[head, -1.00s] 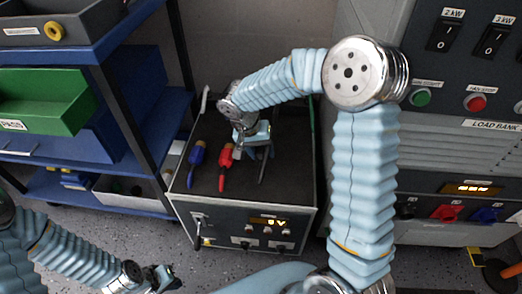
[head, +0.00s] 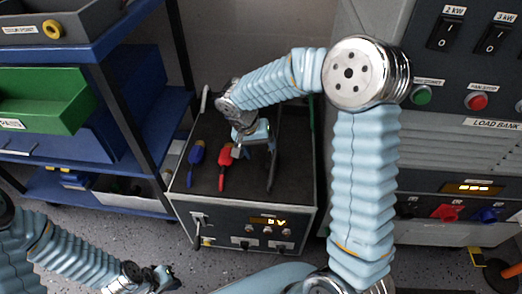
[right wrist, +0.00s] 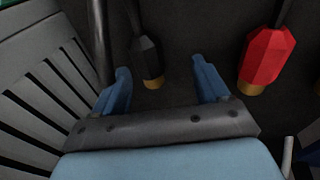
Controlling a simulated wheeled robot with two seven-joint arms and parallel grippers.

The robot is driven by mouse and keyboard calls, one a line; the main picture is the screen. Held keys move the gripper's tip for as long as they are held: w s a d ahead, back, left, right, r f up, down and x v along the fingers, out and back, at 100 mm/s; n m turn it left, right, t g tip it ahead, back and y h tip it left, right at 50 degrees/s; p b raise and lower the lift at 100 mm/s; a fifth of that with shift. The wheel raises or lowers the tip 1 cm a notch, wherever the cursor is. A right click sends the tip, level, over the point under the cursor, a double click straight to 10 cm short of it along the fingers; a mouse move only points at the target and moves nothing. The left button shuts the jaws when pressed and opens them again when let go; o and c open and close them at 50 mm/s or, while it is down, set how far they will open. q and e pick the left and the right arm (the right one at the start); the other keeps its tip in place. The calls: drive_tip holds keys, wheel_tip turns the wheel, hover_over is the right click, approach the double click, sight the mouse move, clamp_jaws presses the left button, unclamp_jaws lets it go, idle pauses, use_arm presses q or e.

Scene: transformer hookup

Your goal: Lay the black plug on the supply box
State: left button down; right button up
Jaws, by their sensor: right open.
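The supply box (head: 205,178) stands in the middle of the head view, with a dark flat top. The black plug (right wrist: 148,60) shows in the right wrist view, with its gold end toward me and its cable running away. It appears to lie on the box top, just beyond my right gripper's fingertips and between their lines. My right gripper (right wrist: 162,78) is open, with nothing between its blue fingers. In the head view my right gripper (head: 254,148) is low over the box, partly hiding what is beneath. My left gripper (head: 164,277) is low at the front left, away from the box.
A red plug (right wrist: 267,58) lies beside the black one; a blue plug (head: 196,160) lies further left on the box. A blue shelf rack (head: 120,165) stands left. The load bank (head: 465,145) stands right. A grey rail (right wrist: 98,40) passes near one right finger.

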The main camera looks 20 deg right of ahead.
drive_tip(key=p+v, duration=0.1)
drive_tip(key=v, duration=1.2)
drive_tip(key=shift+s, duration=0.1)
